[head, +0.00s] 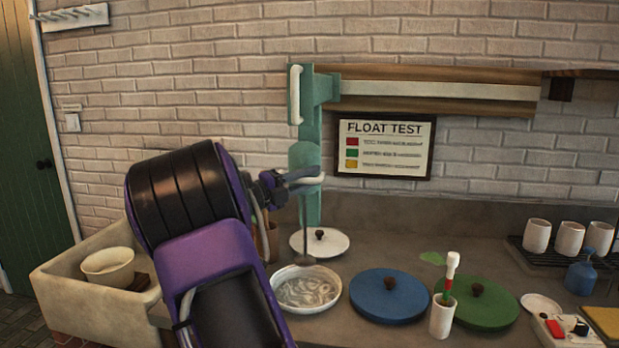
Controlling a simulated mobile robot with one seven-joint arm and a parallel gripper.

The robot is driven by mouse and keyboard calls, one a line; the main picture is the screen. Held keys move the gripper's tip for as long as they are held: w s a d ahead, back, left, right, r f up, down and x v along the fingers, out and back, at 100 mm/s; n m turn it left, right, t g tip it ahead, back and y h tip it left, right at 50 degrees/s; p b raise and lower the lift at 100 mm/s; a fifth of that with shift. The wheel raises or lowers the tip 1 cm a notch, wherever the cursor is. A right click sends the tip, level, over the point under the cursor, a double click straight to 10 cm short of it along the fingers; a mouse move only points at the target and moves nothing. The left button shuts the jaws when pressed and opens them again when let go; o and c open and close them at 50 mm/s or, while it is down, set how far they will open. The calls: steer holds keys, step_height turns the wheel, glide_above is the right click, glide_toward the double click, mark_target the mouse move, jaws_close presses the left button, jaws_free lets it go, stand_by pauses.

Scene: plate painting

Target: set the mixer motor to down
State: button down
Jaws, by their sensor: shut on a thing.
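The mixer has a teal upright stand (309,110) against the brick wall, with a rounded teal motor (303,154) low on it. A thin dark shaft (304,222) hangs from the motor to about the far rim of a white bowl (334,302) of swirled grey liquid. My purple and black arm comes up from the bottom.
A blue lid (389,296), a green lid (484,303) and a white lid (328,243) lie on the counter. A sink (75,291) is at left. White cups (570,239) stand on a rack at right.

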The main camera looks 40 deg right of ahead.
steer(key=shift+d+r, duration=0.1)
steer(key=shift+r, duration=0.35)
step_height(320, 180, down, 20)
steer(key=p, duration=0.2)
steer(key=shift+s, duration=0.1)
steer(key=c, duration=0.8)
jaws_free()
step_height(320, 180, up, 10)
steer(key=p, duration=0.2)
steer(key=shift+r, duration=0.1)
